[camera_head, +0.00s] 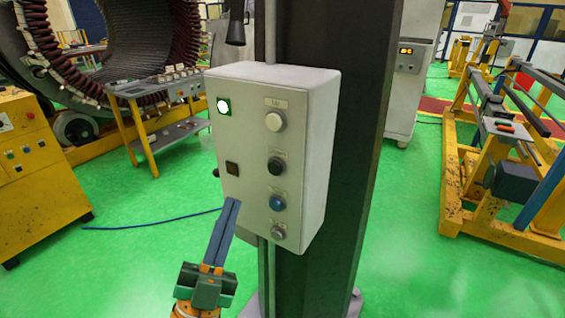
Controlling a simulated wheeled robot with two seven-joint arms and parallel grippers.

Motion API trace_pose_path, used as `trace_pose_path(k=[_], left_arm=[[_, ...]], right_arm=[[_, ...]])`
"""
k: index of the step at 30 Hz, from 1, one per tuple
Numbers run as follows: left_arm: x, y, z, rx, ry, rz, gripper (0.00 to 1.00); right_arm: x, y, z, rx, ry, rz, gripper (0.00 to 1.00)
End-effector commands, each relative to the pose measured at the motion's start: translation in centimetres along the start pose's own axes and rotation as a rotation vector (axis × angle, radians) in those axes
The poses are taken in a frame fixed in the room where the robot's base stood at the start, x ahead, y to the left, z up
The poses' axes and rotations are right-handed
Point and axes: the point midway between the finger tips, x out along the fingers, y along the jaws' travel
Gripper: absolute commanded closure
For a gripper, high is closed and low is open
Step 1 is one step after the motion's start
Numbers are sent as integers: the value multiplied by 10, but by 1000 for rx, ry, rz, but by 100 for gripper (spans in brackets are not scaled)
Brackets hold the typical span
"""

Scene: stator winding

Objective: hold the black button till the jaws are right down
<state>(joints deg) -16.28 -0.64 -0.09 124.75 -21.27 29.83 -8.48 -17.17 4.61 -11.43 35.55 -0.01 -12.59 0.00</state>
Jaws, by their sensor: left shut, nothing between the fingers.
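A grey control box (234,134) is mounted on a dark column. Its front has a vertical row of round buttons on the right side. The black button (276,165) is second from the top, below a white button (275,121) and above a blue one (277,202). My left gripper (233,201) comes up from below, shut and empty. Its fingertips are in front of the box's lower left, left of and below the black button and apart from it. My right gripper is not in view. I cannot make out the jaws.
A lit white-green lamp (223,106) and a small dark switch (232,168) are on the box's left side. A grey button (278,233) is lowest. The dark column (355,150) stands behind. Yellow frames (455,170) are at right; green floor lies between.

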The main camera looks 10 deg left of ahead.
Motion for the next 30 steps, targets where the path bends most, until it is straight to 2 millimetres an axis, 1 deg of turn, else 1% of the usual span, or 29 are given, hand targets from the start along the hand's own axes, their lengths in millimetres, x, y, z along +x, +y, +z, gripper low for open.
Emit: trace_pose_path(k=[7, 10, 21, 25, 30], left_arm=[[0, 1, 1, -1, -2, 0, 100], [4, 4, 5, -2, -2, -1, 100], [41, 32, 33, -2, -2, 0, 100], [50, 40, 41, -2, -3, 0, 100], [59, 45, 46, -2, -3, 1, 100]], right_arm=[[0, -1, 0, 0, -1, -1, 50], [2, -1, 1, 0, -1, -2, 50], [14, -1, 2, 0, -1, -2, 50], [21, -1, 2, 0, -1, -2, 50], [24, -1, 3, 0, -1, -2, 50]])
